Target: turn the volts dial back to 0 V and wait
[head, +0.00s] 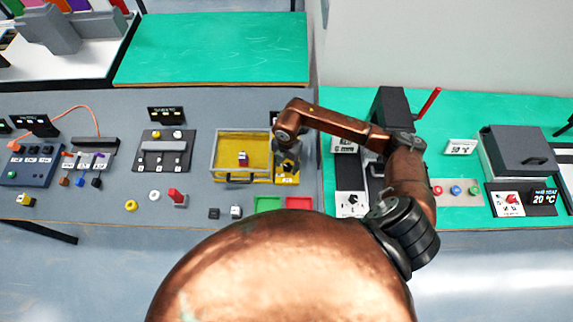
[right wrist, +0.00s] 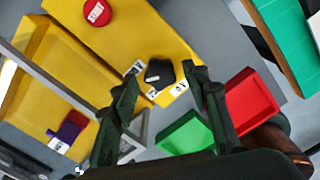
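A black knob (right wrist: 160,72), seemingly the volts dial, sits on a yellow panel (right wrist: 125,28) in the right wrist view. Small white labels surround it; their text is too small to read surely. The panel shows in the head view (head: 287,181), where my gripper hides the knob. My right gripper (right wrist: 168,112) is open, its dark fingers spread with a wide gap. The knob appears ahead of the gap, apart from both fingers. In the head view the right gripper (head: 288,163) hangs over the panel. My left gripper is not in view.
A red button (right wrist: 97,12) is on the panel. Green (head: 268,204) and red (head: 299,203) trays stand in front. Other dial panels (head: 352,204) stand right.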

